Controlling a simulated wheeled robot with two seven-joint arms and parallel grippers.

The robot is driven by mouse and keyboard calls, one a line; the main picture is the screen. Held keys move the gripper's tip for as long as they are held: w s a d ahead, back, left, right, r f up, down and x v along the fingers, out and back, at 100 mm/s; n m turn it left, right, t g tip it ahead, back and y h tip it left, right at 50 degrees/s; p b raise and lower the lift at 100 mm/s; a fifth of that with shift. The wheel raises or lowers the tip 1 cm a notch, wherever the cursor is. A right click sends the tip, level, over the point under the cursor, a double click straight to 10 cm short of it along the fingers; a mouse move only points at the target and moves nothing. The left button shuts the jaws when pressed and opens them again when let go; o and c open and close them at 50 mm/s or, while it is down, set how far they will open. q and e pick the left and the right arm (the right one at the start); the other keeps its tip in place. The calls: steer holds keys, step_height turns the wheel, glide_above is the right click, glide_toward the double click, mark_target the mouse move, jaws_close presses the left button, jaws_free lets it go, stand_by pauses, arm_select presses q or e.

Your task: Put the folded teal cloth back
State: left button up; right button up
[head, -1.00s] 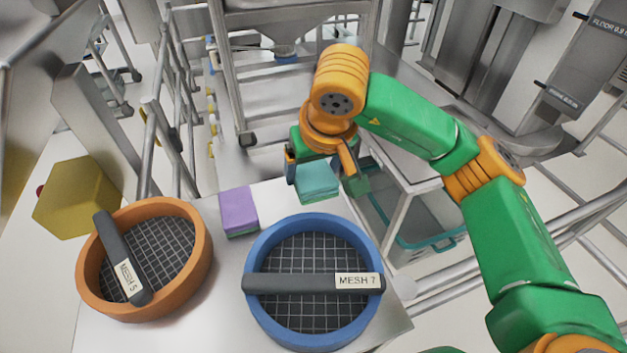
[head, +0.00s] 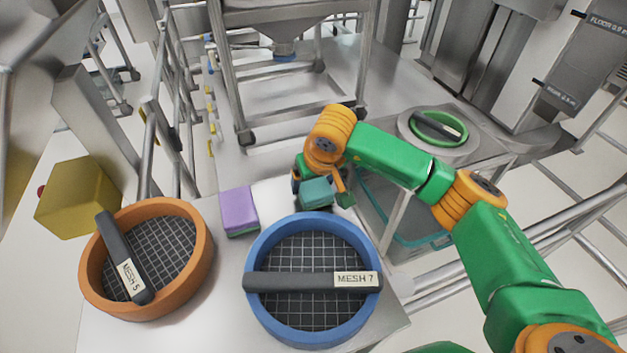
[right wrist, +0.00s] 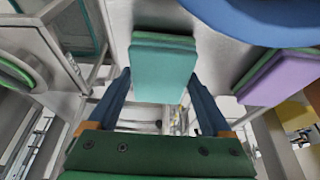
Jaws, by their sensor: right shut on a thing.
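The folded teal cloth (head: 316,191) is a small block with a darker green lower layer. It is at the back right of the white table, behind the blue sieve. My right gripper (head: 320,188) is shut on it, with one finger on each side. In the right wrist view the cloth (right wrist: 162,72) sits between the dark blue fingers of the gripper (right wrist: 160,78). It is low over or on the tabletop; I cannot tell whether it touches. My left gripper is not in view.
A purple folded cloth (head: 239,208) lies left of the teal one. The blue sieve (head: 262,313) and the orange sieve (head: 203,262) stand in front. A yellow block (head: 75,198) is at the left. A teal-rimmed bin (head: 425,243) is below the table's right edge. A green sieve (head: 405,128) stands farther back.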

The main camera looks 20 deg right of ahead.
mark_target(319, 193)
steer(key=shift+f, duration=0.25)
steer(key=o, duration=1.2)
steer(key=shift+o, duration=0.2)
steer(key=shift+r+p, duration=0.75)
steer(key=shift+p, duration=0.15)
steer(key=b+v, duration=0.2)
steer(key=v, duration=0.4)
steer(key=shift+s+d+f, duration=0.1)
steer(key=shift+s+d, duration=0.05)
steer(key=shift+s, duration=0.05)
steer(key=shift+s+r, duration=0.1)
steer(key=shift+r, duration=0.1)
